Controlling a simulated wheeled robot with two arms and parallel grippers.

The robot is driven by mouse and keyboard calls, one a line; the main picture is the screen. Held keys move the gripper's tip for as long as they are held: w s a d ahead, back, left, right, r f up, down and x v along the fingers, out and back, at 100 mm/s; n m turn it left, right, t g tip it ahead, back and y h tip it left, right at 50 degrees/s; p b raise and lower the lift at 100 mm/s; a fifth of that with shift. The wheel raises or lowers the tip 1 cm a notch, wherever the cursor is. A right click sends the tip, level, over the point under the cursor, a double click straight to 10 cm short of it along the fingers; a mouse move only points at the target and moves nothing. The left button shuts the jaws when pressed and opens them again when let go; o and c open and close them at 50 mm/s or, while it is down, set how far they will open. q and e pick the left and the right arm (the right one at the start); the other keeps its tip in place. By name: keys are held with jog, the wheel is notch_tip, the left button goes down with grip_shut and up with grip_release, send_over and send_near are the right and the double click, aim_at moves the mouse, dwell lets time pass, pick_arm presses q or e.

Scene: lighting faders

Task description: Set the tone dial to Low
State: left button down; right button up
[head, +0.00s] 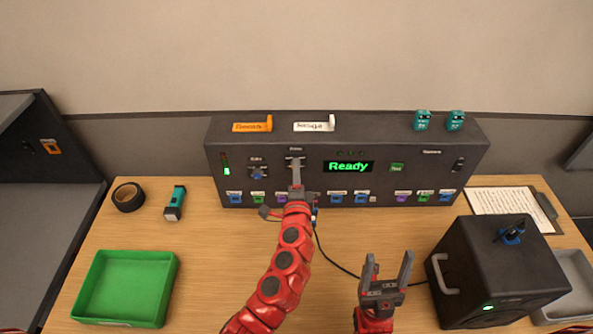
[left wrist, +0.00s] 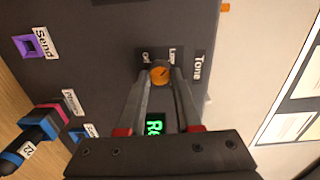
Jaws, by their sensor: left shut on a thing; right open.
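The tone dial is a small orange knob (left wrist: 160,75) in the left wrist view, beside the labels "Tone" (left wrist: 198,67), "Low" and what looks like "Off". A dark mark runs across its face; I cannot tell for sure which label it points at. My left gripper (head: 296,168) reaches the front of the dark console (head: 215,160), and its two fingers are shut on the dial, one on either side. In the head view the fingers hide the dial. My right gripper (head: 388,268) is open and empty above the table's front middle.
The console shows a green "Ready" display (head: 348,167) and a row of labelled ports below. A plugged-in cable (left wrist: 40,140) is close to the left gripper. A dark box (head: 495,265) stands right of my right gripper; a green tray (head: 125,288) lies at left.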

pick_arm(q)
jog(key=shift+m, duration=0.3)
jog(key=c, duration=0.6)
grip_release()
jog(key=s+b, duration=0.4)
jog(key=s, duration=1.3)
jog(key=shift+s, duration=0.25)
jog(key=shift+s+f, duration=0.1)
